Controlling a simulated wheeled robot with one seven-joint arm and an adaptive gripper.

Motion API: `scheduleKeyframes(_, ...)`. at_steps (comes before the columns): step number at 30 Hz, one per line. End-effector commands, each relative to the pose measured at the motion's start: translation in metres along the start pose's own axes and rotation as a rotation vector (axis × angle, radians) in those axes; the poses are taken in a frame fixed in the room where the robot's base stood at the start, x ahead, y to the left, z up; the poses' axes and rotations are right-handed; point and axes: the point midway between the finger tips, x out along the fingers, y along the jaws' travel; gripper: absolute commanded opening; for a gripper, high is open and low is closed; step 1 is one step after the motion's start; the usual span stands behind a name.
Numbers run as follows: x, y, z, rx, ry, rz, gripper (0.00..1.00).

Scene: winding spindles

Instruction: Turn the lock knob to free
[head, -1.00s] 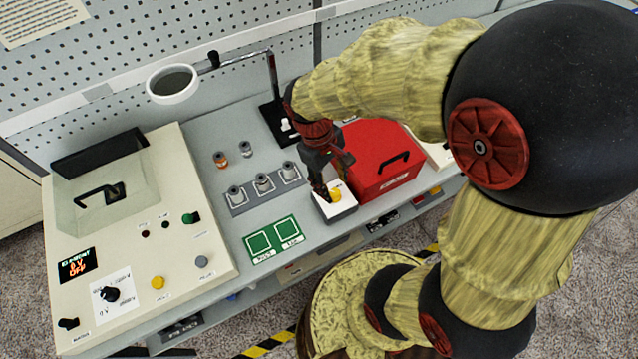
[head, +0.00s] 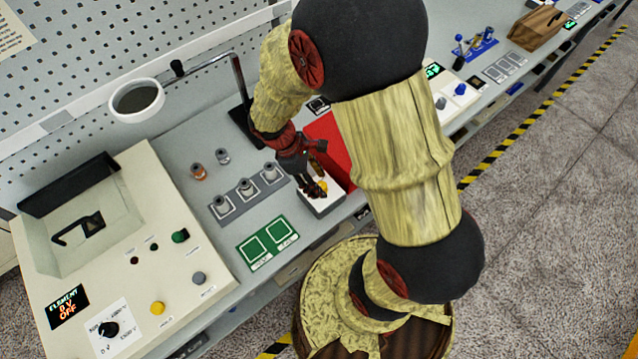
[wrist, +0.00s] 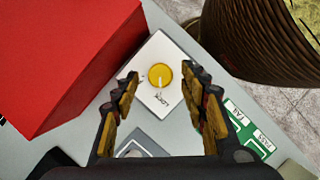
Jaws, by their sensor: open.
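The lock knob (wrist: 160,75) is a round yellow knob with a pale pointer line, on a white box (wrist: 171,48) with lettering that seems to read "LOCK". In the head view the knob (head: 322,187) shows beside my fingers at the front of the bench. My gripper (wrist: 168,85) is open and empty, its two fingers spread to either side of the knob in the wrist view. Whether the fingers touch the knob, I cannot tell. My arm hides part of the area behind the box in the head view.
A red box (wrist: 65,60) stands close beside the white box. Grey holders with spindles (head: 246,188) and green pads (head: 267,243) lie left of it. A cream control panel (head: 120,265) fills the bench's left end. A lamp (head: 138,100) overhangs the back.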

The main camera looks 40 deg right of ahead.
Motion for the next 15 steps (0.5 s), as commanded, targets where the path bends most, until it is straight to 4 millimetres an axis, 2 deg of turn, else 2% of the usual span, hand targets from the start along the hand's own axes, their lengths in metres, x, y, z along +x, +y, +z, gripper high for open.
scheduleKeyframes(5,0.0131,-0.0001,-0.0002,0.001,0.001,0.0,0.44)
scheduleKeyframes(13,0.0144,-0.0001,0.0,0.002,0.001,0.0,0.44)
scheduleKeyframes(15,0.0144,-0.0001,0.0,0.002,0.001,0.0,0.41)
